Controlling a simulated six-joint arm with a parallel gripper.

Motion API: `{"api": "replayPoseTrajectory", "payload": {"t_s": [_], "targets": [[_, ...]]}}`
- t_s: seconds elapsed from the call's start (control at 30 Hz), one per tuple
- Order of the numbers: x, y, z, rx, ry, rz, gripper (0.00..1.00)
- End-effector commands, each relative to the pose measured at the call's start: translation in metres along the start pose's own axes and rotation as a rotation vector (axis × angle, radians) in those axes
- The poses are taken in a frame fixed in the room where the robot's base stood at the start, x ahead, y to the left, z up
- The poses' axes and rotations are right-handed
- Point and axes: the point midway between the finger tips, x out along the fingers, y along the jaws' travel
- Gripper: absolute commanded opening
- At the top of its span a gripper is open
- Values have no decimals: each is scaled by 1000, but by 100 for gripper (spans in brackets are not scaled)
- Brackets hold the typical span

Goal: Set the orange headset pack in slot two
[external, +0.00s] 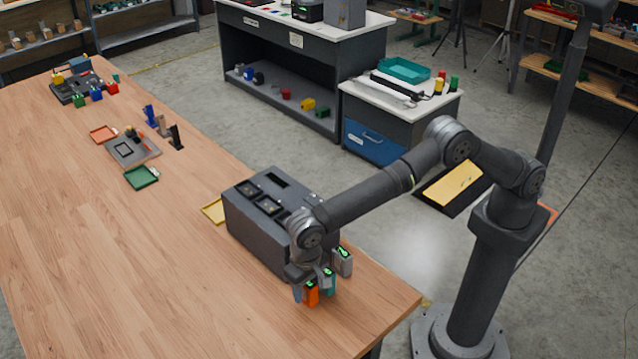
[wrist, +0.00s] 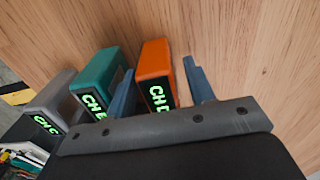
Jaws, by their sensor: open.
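The orange headset pack (external: 311,295) stands on the near side of the wooden table, in front of the dark grey slotted box (external: 262,240). In the wrist view the orange pack (wrist: 155,60) shows a green label that seems to read "CH D". My gripper (wrist: 160,88) is open, with one blue finger on either side of the orange pack; I cannot tell whether they touch it. It also shows low over the packs in the external view (external: 305,289). The box has several openings on top; which is slot two is not readable.
A teal pack (wrist: 97,72) stands close beside the orange one, near my left finger. A grey pack (wrist: 50,100) is beyond it. The table's edge is close to the packs. Bare wood lies right of the orange pack in the wrist view.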

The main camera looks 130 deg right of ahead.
Motion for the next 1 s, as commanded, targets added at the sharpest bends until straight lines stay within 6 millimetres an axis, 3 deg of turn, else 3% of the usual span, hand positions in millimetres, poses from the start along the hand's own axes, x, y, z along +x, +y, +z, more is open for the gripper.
{"api": "replayPoseTrajectory", "payload": {"t_s": [0.27,0.7,1.0], "targets": [[-37,1,-3,1,1,-4,49],[-140,3,-5,0,1,-3,49],[-172,4,-5,0,0,-1,49]]}}
